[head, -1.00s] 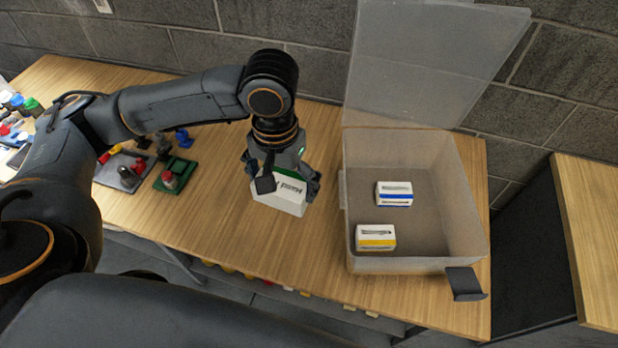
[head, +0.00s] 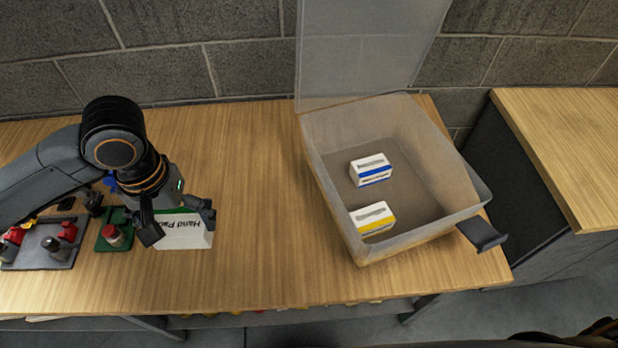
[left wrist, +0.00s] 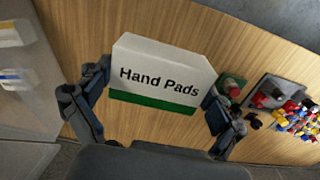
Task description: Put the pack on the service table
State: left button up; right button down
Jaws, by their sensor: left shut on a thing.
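The pack is a white box (head: 184,233) with a green band, lettered "Hand Pads" in the left wrist view (left wrist: 160,82). My left gripper (head: 179,224) is shut on it, with one finger on each side. In the head view the pack shows over the left part of a long wooden table (head: 255,190); I cannot tell how far above the top it is. A second wooden top (head: 565,150) stands at the right, past a dark gap. I cannot tell which one is the service table. My right gripper is not in view.
An open translucent bin (head: 440,235) holds a blue-striped box (head: 371,170) and a yellow-striped box (head: 372,219). Its lid (head: 360,45) stands raised at the wall. A grey tray (head: 45,250) and a green holder (head: 104,240) lie left. Bare tabletop lies between pack and bin.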

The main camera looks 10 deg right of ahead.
pick_arm(q)
jog(key=f+m+b, duration=0.1)
jog(key=f, duration=0.1)
jog(key=d+f+m+b, duration=0.1)
jog(key=f+m+b, duration=0.1)
jog(key=shift+w+f+m, duration=0.15)
jog(key=shift+f+m, duration=0.15)
jog(key=s+d+f+m+b, duration=0.15)
jog(key=d+m, duration=0.55)
jog(key=m, duration=0.9)
jog(key=d+f+m+b, duration=0.2)
jog(key=d+m, duration=0.5)
jog(key=m, duration=0.9)
jog(key=p, duration=0.2)
send_over(236, 239)
jog(key=f, duration=0.8)
jog(key=shift+s+d, duration=0.3)
jog(key=shift+d, duration=0.1)
jog(key=shift+w+a+f, duration=0.2)
jog(key=shift+f, duration=0.25)
jog(key=f, duration=0.3)
jog(key=shift+w+a, duration=0.15)
jog(key=shift+a, duration=0.1)
jog(key=shift+f, duration=0.35)
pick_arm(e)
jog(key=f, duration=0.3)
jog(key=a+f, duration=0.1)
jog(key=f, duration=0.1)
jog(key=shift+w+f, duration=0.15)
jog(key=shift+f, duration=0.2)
